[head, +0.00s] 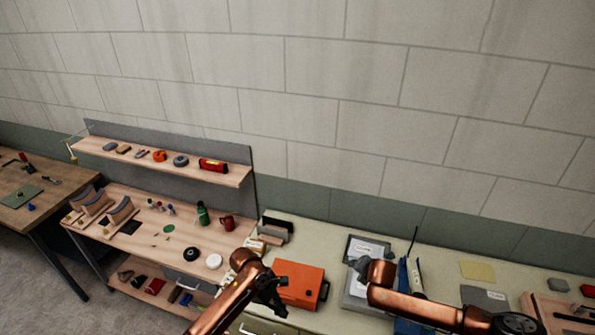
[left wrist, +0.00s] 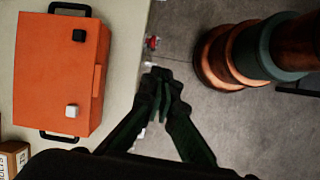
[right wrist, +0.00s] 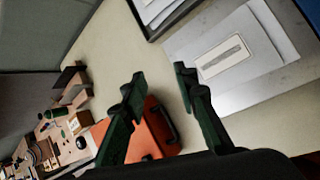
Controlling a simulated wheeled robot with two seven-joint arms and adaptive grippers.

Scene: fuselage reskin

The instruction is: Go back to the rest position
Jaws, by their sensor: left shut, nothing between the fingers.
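My left gripper (head: 270,295) is in front of the pale bench, beside an orange case (head: 299,284) and touching nothing that I can make out. In the left wrist view my left gripper (left wrist: 160,80) has its dark green fingertips together and empty, over the floor past the bench edge. My copper right arm reaches across the bench in the head view. In the right wrist view my right gripper (right wrist: 159,80) has its fingers spread apart with nothing between them, above the pale bench top.
The orange case also shows in the left wrist view (left wrist: 58,75), beside my left fingers. A grey tray with papers (right wrist: 235,52) lies near my right fingers. A wooden workbench (head: 150,240) with a loaded shelf (head: 225,177) stands to the left. A tiled wall (head: 300,120) is behind.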

